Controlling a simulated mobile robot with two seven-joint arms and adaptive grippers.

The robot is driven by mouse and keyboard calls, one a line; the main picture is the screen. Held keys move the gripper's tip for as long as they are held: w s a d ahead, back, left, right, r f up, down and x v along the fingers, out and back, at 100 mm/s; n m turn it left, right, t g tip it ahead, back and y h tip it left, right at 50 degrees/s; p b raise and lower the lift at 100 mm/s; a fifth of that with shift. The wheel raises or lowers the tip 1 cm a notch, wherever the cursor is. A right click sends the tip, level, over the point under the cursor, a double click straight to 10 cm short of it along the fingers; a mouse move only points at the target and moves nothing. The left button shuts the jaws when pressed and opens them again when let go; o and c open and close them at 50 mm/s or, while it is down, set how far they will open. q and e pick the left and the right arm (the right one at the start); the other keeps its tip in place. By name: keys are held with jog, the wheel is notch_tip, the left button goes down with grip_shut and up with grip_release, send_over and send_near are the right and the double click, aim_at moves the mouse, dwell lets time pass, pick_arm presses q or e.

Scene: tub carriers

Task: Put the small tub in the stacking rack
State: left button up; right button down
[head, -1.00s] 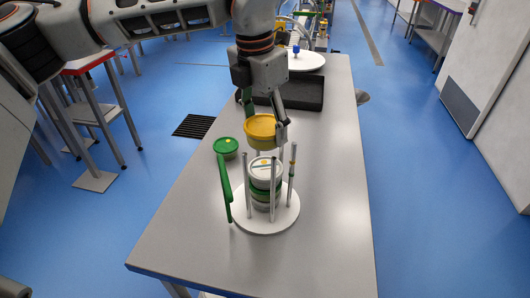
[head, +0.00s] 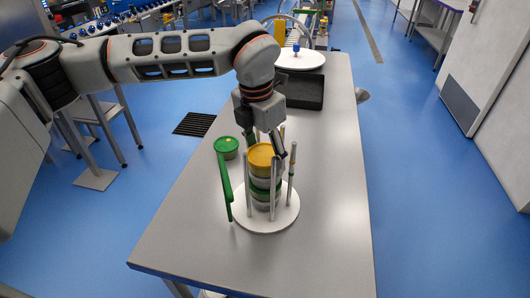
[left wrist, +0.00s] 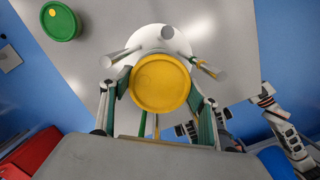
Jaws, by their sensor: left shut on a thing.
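The tub with the yellow lid (head: 261,158) is between the posts of the stacking rack (head: 250,217), directly above the stacked tubs (head: 264,190). It looks upright, and I cannot tell a gap beneath it. My left gripper (head: 263,152) is shut on this tub. In the left wrist view its fingers (left wrist: 160,100) flank the yellow lid (left wrist: 160,82). The rack has a round white base and several upright grey posts. My right gripper does not show.
A small green-lidded tub (head: 227,147) stands on the table (head: 190,225), left of and behind the rack. A green bar (head: 225,185) stands at the rack's left. A dark box (head: 303,92) and a white round plate (head: 300,60) are farther back. The table's right side is clear.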

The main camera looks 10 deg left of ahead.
aim_at(260, 156)
pick_arm(q)
jog(key=o, duration=1.2)
jog(key=shift+f, duration=0.1)
jog(key=shift+o, duration=0.2)
notch_tip(260, 156, up, 12)
jog(key=s+b, duration=0.1)
jog(key=shift+a, duration=0.45)
jog(key=shift+s, duration=0.1)
